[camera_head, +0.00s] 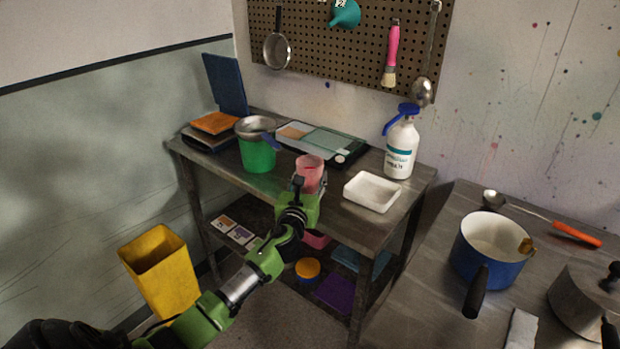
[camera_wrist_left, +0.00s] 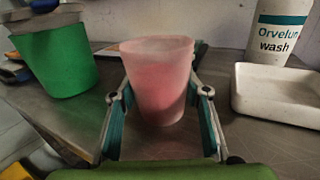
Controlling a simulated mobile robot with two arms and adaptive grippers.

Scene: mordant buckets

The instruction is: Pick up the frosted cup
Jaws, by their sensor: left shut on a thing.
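The frosted cup (camera_head: 309,170) is pinkish and translucent, with darker pink inside its lower part. It stands upright at the front of the grey metal table (camera_head: 345,218). In the left wrist view the cup (camera_wrist_left: 158,85) sits between the two fingers of my left gripper (camera_wrist_left: 160,105), one on each side. My left gripper (camera_head: 308,185) is shut on the cup. I cannot tell whether the cup's base touches the table. My right gripper is not in view.
Left of the cup stands a green bucket (camera_head: 257,155) with a metal sieve on top. Right is a white tray (camera_head: 371,192); behind it a spray bottle (camera_head: 401,148). A flat palette box (camera_head: 322,142) lies behind the cup. A blue pot (camera_head: 489,250) stands on the right-hand table.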

